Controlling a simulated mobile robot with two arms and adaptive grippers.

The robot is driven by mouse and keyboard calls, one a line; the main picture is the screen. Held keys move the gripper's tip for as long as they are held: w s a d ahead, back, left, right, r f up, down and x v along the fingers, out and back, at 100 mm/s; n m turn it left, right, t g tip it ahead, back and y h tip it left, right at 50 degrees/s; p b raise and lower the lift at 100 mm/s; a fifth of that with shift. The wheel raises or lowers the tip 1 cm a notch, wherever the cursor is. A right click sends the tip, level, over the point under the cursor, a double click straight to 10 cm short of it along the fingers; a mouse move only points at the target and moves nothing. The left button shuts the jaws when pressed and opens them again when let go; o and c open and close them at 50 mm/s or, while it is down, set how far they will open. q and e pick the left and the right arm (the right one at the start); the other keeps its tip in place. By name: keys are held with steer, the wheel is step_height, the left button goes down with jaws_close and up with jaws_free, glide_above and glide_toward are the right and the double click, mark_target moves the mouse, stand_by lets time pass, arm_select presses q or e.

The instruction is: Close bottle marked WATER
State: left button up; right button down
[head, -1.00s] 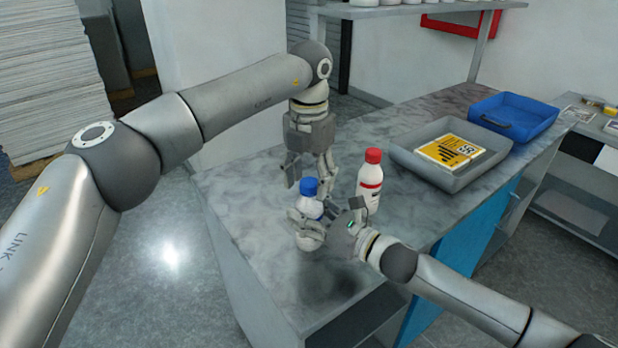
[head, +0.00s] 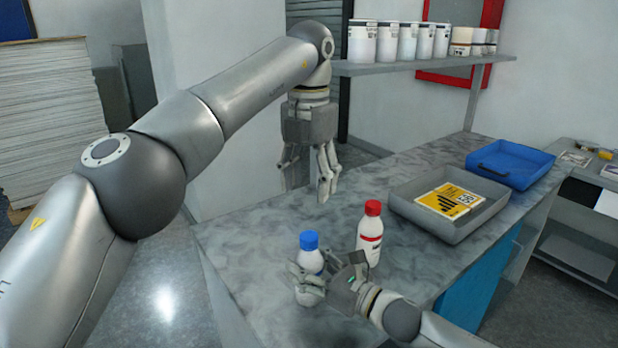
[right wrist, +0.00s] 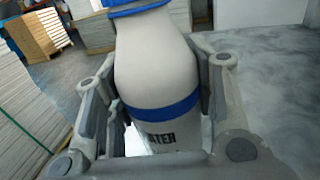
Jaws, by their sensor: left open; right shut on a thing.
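The white bottle marked WATER (head: 311,262) has a blue band and a blue cap (head: 309,240) seated on its neck. It is upright near the front of the grey counter. My right gripper (head: 318,283) is shut around its body from the right. The right wrist view shows the bottle (right wrist: 158,70) between the fingers, with "ATER" readable below the blue band (right wrist: 165,112). My left gripper (head: 308,178) points down above and behind the bottle, open and empty, clear of the cap. Whether the cap is screwed tight cannot be told.
A white bottle with a red cap (head: 370,233) stands just right of the held one. A grey tray (head: 450,228) with a yellow-labelled item and a blue tray (head: 512,163) are further right. The counter (head: 240,245) is clear on the left.

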stand_by(0.3)
steer(key=c, duration=0.6)
jaws_free()
steer(key=shift+o, duration=0.2)
steer(key=v, duration=1.2)
